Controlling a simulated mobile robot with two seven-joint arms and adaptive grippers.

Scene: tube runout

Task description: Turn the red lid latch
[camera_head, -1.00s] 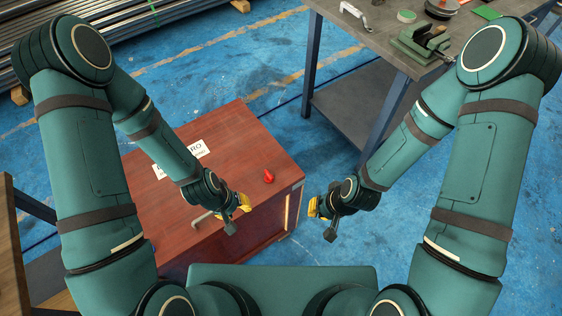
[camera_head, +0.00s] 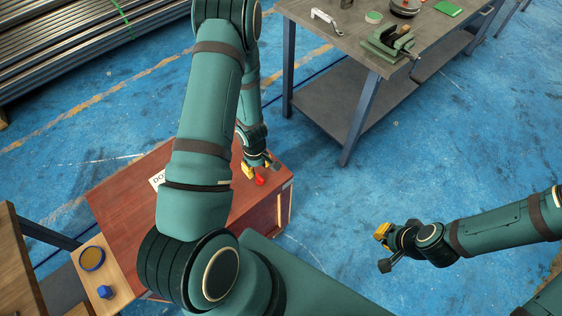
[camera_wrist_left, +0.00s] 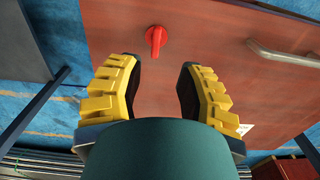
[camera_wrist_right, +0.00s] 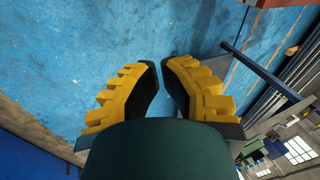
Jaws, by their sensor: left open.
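The red lid latch (camera_head: 260,181) sits on the top of the reddish-brown wooden box (camera_head: 118,197), near its far right edge. In the left wrist view the latch (camera_wrist_left: 155,38) lies just beyond the fingertips, roughly centred between them. My left gripper (camera_head: 258,170) is open and empty, right beside the latch; I cannot tell its exact height above the lid. My right gripper (camera_head: 381,240) is over bare floor, away from the box; its fingers (camera_wrist_right: 161,65) are empty with a narrow gap between the tips.
A metal handle (camera_wrist_left: 284,54) is also on the box. A grey workbench (camera_head: 330,50) with a green vise (camera_head: 390,43) stands behind. A wooden surface at the lower left holds a round yellow-and-blue item (camera_head: 91,258) and a blue piece (camera_head: 104,291). The floor at right is clear.

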